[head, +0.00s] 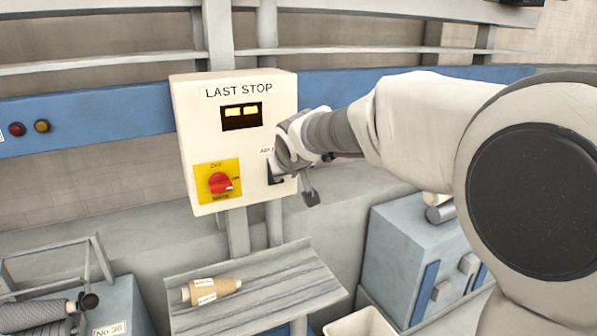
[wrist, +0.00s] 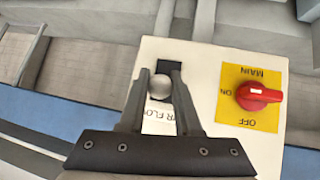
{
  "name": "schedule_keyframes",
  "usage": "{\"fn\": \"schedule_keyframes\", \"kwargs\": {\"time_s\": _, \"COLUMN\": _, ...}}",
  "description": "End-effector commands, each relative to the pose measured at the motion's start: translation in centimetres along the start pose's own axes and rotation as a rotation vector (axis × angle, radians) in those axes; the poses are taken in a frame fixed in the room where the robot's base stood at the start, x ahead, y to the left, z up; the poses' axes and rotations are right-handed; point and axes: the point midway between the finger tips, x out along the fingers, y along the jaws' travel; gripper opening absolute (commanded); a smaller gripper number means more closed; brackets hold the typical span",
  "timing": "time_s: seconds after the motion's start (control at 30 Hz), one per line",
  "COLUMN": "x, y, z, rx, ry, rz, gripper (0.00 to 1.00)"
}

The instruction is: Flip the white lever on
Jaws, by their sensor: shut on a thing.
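A white control box (head: 199,130) marked LAST STOP is fixed to posts in the head view. The white lever's round, greyish-white knob (wrist: 159,87) shows in the wrist view between the two fingers of my gripper (wrist: 161,74). The gripper is shut on this knob. In the head view my gripper (head: 290,172) is at the box's lower right, over the lever, and hides most of it. A dark slot plate shows partly beside it. A label below the knob in the wrist view is partly covered, with "R FLO" readable. The lever's exact position is hard to tell.
A red rotary knob (head: 221,183) on a yellow plate, marked MAIN, OFF and ON, sits left of the lever. A blue-grey cabinet (head: 395,250) stands at right.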

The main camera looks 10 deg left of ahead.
Motion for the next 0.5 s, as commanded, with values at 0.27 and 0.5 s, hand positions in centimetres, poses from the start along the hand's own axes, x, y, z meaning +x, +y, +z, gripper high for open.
{"fn": "schedule_keyframes", "kwargs": {"time_s": 0.27, "x": -0.01, "y": -0.04, "z": -0.05, "rx": -0.001, "ry": -0.004, "rz": 0.000, "gripper": 0.00}}
{"fn": "schedule_keyframes", "kwargs": {"time_s": 0.5, "x": -0.03, "y": -0.03, "z": -0.08, "rx": -0.002, "ry": -0.002, "rz": 0.000, "gripper": 0.46}}
